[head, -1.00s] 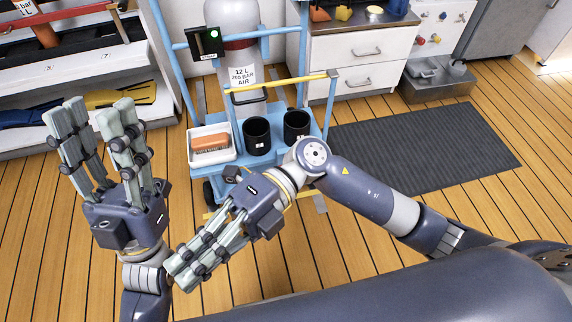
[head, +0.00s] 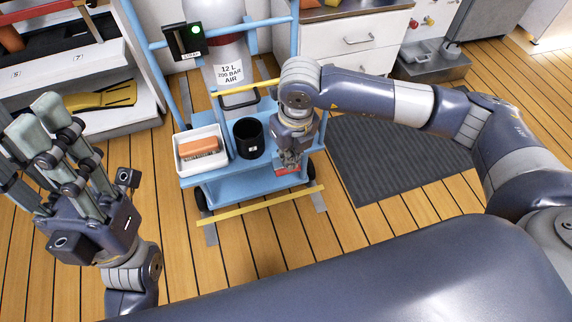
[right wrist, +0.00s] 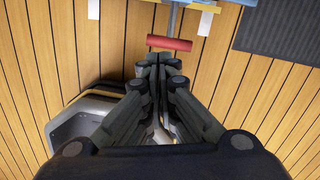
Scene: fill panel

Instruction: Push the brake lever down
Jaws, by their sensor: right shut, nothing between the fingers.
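The brake lever is a grey stem with a red bar handle (right wrist: 170,43), seen in the right wrist view just beyond my right fingertips. A red piece that looks like this handle (head: 293,170) shows low at the blue trolley's front right in the head view, partly hidden by the gripper. My right gripper (head: 289,160) points down there, shut and empty. In the right wrist view its closed fingertips (right wrist: 161,60) sit just below the handle; I cannot tell whether they touch it. My left gripper (head: 35,135) is open and empty at the left, away from the trolley.
The blue trolley (head: 226,186) carries a gas cylinder (head: 229,55), a white tray (head: 203,164) with an orange brush, and a black cup (head: 249,140). A dark mat (head: 390,150) lies right; floor in front is clear.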

